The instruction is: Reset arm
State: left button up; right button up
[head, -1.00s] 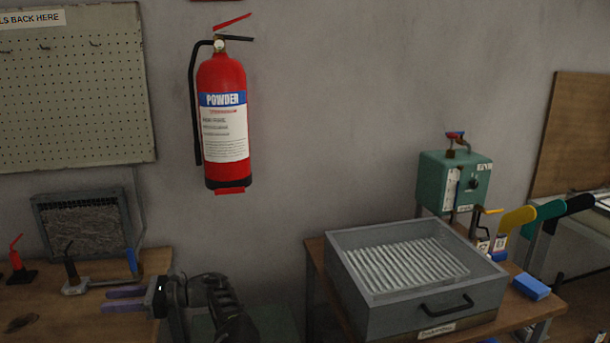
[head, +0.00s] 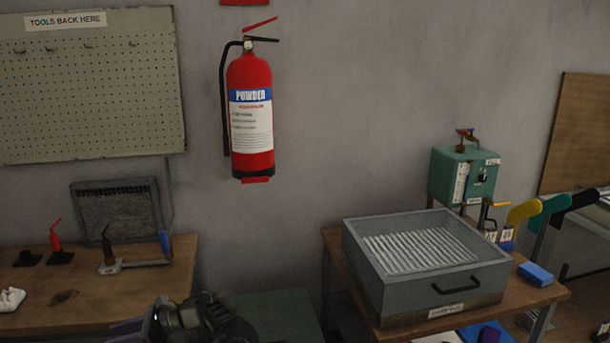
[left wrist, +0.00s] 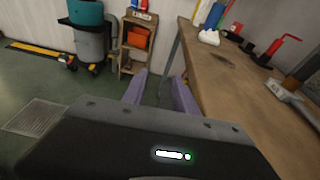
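My left gripper (head: 128,332) shows at the bottom edge of the head view, near the front of the left wooden bench (head: 120,292). Its purple fingers point left and are partly cut off. In the left wrist view the two purple fingers of the left gripper (left wrist: 160,92) stand apart with nothing between them. They are beside the bench edge, over the green floor. My right gripper is in neither view.
The left bench carries a red-handled tool (head: 58,243), a black-handled tool and a white piece (head: 11,299). A grey drawer box (head: 430,270) stands on the right table, near a green unit (head: 463,175). The wrist view shows an orange bin (left wrist: 138,37) on a shelf.

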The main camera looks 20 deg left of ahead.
pick_arm(q)
jog(key=s+d+f+n+t+h, duration=0.1)
jog(key=s+d+f+h, duration=0.3)
jog(key=f, duration=0.5)
jog(key=s+d+f+n+t+h, duration=0.1)
jog(key=s+d+f+n, duration=0.15)
jog(key=d+f, duration=0.45)
jog(key=s+d+f+n+t+h, duration=0.1)
jog(key=s+d+f+h, duration=0.25)
jog(key=f, duration=0.75)
jog(key=s+d+f+n+t+h+p, duration=0.1)
jog(key=s+d+f+n+t+h, duration=0.15)
jog(key=d, duration=1.05)
jog(key=s+d+f+n+t+h, duration=0.1)
jog(key=s+d+f+n+h, duration=0.15)
jog(key=d, duration=1.05)
jog(key=s+d+r+n+t+h, duration=0.1)
jog(key=s+d+r+n+h, duration=0.1)
jog(key=d, duration=0.7)
jog(key=s+d+r+n+t+h, duration=0.1)
jog(key=s+d+r+h, duration=0.1)
jog(key=d+r, duration=0.3)
jog(key=d, duration=0.3)
jog(key=shift+d+r+n, duration=0.3)
jog(key=shift+d+n, duration=0.05)
jog(key=shift+s+a, duration=0.15)
